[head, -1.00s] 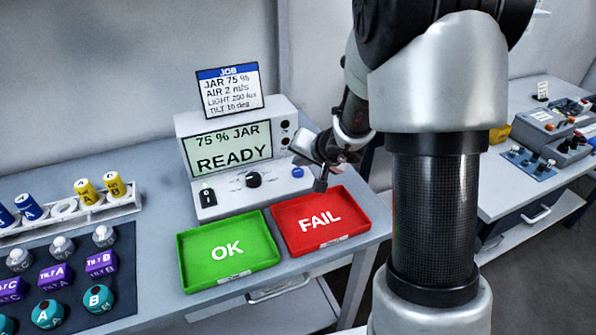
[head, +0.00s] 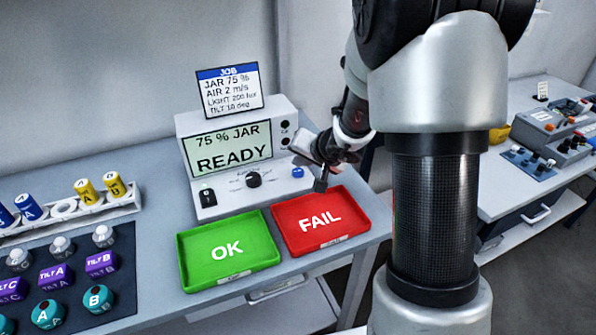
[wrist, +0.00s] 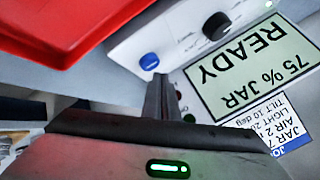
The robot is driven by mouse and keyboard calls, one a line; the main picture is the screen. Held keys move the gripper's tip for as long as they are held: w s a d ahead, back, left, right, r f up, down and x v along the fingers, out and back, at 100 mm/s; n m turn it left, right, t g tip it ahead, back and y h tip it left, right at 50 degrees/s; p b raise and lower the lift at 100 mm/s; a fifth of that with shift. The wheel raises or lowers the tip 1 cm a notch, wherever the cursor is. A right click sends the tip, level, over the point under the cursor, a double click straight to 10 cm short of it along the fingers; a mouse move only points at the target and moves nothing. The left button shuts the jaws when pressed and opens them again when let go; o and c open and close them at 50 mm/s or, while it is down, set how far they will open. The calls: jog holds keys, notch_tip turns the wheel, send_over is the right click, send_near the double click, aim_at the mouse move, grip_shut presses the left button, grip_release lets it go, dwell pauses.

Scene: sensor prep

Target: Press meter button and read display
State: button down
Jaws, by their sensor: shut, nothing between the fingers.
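The meter (head: 240,160) is a light grey box on the table. Its green display (head: 230,148) reads "75 % JAR READY"; it also shows upside down in the wrist view (wrist: 250,65). A blue round button (head: 297,172) sits at the right of its front panel, beside a black knob (head: 254,179) and a black switch (head: 207,197). My gripper (head: 320,184) is shut and empty, just right of the blue button and above the red tray's back edge. In the wrist view my fingers (wrist: 160,90) end just short of the blue button (wrist: 149,62), apart from it as far as I can tell.
A green OK tray (head: 186,262) and a red FAIL tray (head: 283,236) lie in front of the meter. A job card (head: 230,95) stands on top of it. Sensors on a dark mat (head: 122,270) and a white rack (head: 125,207) fill the left side.

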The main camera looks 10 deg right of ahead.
aim_at(300, 174)
jog(key=shift+f+b, duration=0.9)
jog(key=shift+b, duration=0.75)
dwell(0.5)
jog(key=shift+r, duration=0.15)
jog(key=shift+r+p, duration=0.45)
jog(key=shift+r, duration=0.3)
jog(key=shift+r+p, duration=1.65)
jog(key=shift+r, duration=0.85)
